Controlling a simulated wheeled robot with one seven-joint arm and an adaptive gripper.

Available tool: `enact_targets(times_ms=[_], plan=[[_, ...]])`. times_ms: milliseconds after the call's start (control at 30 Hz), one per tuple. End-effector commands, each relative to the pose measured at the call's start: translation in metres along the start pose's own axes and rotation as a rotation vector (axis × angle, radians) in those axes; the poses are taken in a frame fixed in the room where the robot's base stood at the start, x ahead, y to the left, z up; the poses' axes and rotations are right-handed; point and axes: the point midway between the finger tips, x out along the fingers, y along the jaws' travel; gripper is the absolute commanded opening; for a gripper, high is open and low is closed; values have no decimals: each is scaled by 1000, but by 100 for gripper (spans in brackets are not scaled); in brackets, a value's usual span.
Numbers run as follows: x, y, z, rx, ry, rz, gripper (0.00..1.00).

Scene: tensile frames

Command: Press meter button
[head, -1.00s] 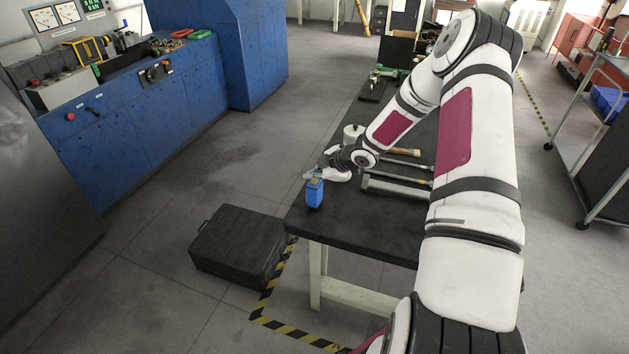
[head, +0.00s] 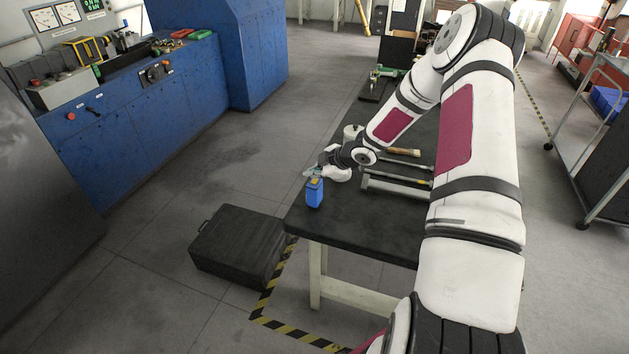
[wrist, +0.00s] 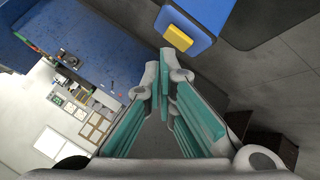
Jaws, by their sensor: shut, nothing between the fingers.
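The meter (head: 314,194) is a small blue upright box near the front left corner of the black workbench. My gripper (head: 312,172) is just above and behind the meter in the head view. In the wrist view, its teal-padded fingers (wrist: 160,78) meet at the tips with nothing between them. The fingertips are close to the button but appear apart from it.
The black workbench (head: 365,228) also holds a white cylinder (head: 352,132), a hammer (head: 403,152) and metal bars (head: 395,188) to the right of the meter. A black case (head: 238,243) lies on the floor at left. A blue machine console (head: 140,115) stands farther left.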

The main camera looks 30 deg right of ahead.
Motion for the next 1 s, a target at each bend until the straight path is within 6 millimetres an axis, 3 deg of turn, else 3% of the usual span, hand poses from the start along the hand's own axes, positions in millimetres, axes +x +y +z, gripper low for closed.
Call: enact_targets(times_ms=[700,1000], plan=[[-39,29,-29,-2,0,1,0],[-42,30,-30,1,0,0,0]])
